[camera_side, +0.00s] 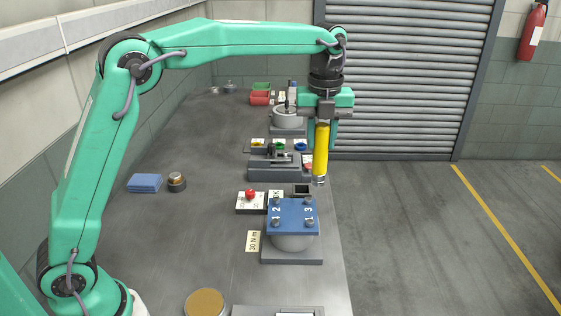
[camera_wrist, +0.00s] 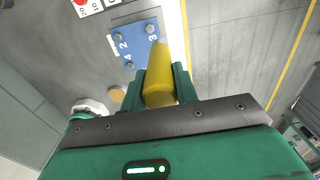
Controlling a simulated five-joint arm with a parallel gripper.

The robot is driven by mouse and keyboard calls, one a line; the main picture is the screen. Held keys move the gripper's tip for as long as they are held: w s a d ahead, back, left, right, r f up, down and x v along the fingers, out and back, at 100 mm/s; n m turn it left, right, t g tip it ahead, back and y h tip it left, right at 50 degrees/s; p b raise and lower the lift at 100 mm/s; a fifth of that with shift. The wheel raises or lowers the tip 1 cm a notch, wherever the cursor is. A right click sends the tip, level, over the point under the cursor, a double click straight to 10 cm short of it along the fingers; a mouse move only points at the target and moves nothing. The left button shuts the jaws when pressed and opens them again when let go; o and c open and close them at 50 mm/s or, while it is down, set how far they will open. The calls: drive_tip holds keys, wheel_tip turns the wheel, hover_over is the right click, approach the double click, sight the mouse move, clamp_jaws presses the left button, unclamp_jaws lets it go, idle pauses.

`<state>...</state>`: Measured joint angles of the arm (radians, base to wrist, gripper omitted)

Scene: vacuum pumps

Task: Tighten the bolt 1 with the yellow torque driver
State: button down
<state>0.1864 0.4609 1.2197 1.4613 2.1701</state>
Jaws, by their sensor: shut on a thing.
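My gripper (camera_side: 322,122) is shut on the yellow torque driver (camera_side: 321,150). The driver hangs nearly upright, its metal tip above the bench, behind and right of the blue plate (camera_side: 292,212). In the wrist view the yellow driver (camera_wrist: 159,82) sits between the green fingers of my gripper (camera_wrist: 160,76). The blue plate (camera_wrist: 135,42) shows beyond it, and the driver hides one corner. The plate lies on a grey pump body (camera_side: 292,242) and has a bolt near each corner.
A grey rack (camera_side: 275,173) and another pump (camera_side: 287,118) stand farther back. The bench's left middle is mostly clear.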

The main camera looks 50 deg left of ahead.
drive_tip(key=s+d, duration=0.2)
drive_tip(key=s, duration=0.3)
drive_tip(key=shift+s+d+f, duration=0.15)
drive_tip(key=shift+d+f, duration=0.25)
drive_tip(key=shift+f, duration=0.2)
drive_tip(key=shift+f, duration=3.6)
idle(1.8)
drive_tip(key=shift+r, duration=0.15)
drive_tip(key=shift+r, duration=2.3)
